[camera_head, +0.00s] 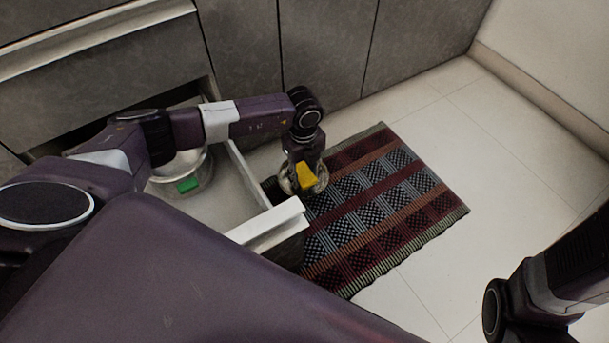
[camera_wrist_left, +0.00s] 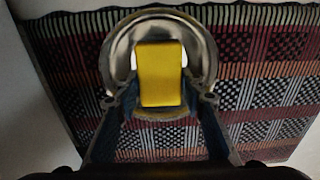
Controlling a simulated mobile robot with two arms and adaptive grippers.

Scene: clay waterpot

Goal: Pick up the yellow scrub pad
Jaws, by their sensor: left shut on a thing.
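The yellow scrub pad (camera_head: 307,176) is over a small shiny metal bowl (camera_head: 321,180), above the patterned rug. In the left wrist view the pad (camera_wrist_left: 161,75) stands upright between the fingers of my left gripper (camera_wrist_left: 160,97), with the rounded bowl (camera_wrist_left: 120,50) behind it. My left gripper (camera_head: 302,180) points down beside the open drawer and is shut on the pad. I cannot tell whether the pad touches the bowl. My right arm shows at the lower right, but its gripper is out of view.
An open drawer (camera_head: 268,223) stands left of the rug. The rug (camera_head: 385,215) lies on a pale tiled floor (camera_head: 510,160). Cabinet fronts (camera_head: 325,45) stand behind; the floor right of the rug is clear.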

